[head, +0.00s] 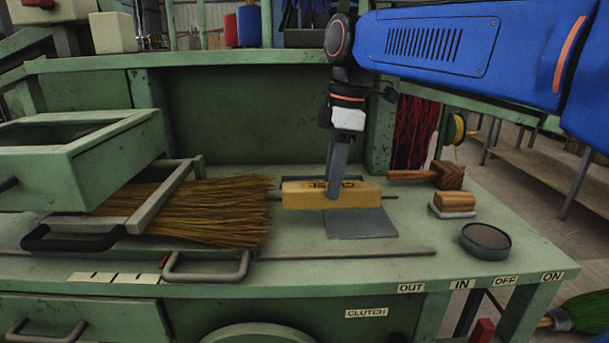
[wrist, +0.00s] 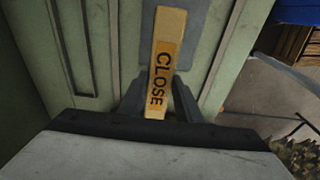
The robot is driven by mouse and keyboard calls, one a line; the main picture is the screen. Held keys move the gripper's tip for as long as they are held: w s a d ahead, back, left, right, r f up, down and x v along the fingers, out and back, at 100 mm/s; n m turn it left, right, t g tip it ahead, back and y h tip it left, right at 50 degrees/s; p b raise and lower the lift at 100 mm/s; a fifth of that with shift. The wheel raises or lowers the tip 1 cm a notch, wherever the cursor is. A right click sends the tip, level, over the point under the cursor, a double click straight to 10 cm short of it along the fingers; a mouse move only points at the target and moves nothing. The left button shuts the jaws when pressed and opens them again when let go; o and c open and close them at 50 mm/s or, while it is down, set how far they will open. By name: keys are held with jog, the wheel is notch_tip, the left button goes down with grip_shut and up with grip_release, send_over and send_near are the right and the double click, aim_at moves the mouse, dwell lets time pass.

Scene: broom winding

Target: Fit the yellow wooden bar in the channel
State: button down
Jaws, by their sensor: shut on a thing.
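The yellow wooden bar (head: 300,196) is held level above the green bench top, beside and partly over a flat grey plate (head: 362,224). In the wrist view the bar (wrist: 168,35) carries the word CLOSE and runs away from between my fingers. My gripper (head: 338,182) points down and is shut on the bar; its two fingers (wrist: 160,100) flank the bar's near end in the wrist view. A dark-edged long slot (wrist: 72,45) shows left of the bar in the wrist view; I cannot tell whether it is the channel. Any gap under the bar is hard to judge.
A bundle of straw bristles (head: 215,210) lies left of the bar, by a metal frame with a black handle (head: 72,240). To the right are a wooden mallet (head: 445,175), a wooden-backed brush (head: 455,203) and a round dark tin (head: 486,240). The bench front centre is mostly clear.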

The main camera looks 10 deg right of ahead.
jog(key=w+d, duration=0.1)
jog(key=w, duration=0.4)
jog(key=w+d, duration=0.1)
jog(key=w, duration=0.5)
jog(key=w+d, duration=0.1)
jog(key=w, duration=0.5)
jog(key=shift+d, duration=0.15)
jog(key=shift+w+f, duration=0.1)
jog(key=shift+f, duration=1.7)
jog(key=shift+f, duration=0.1)
jog(key=c, duration=1.3)
grip_release()
jog(key=r, duration=0.5)
jog(key=d+r, duration=0.1)
jog(key=r, duration=0.1)
jog(key=shift+r, duration=0.35)
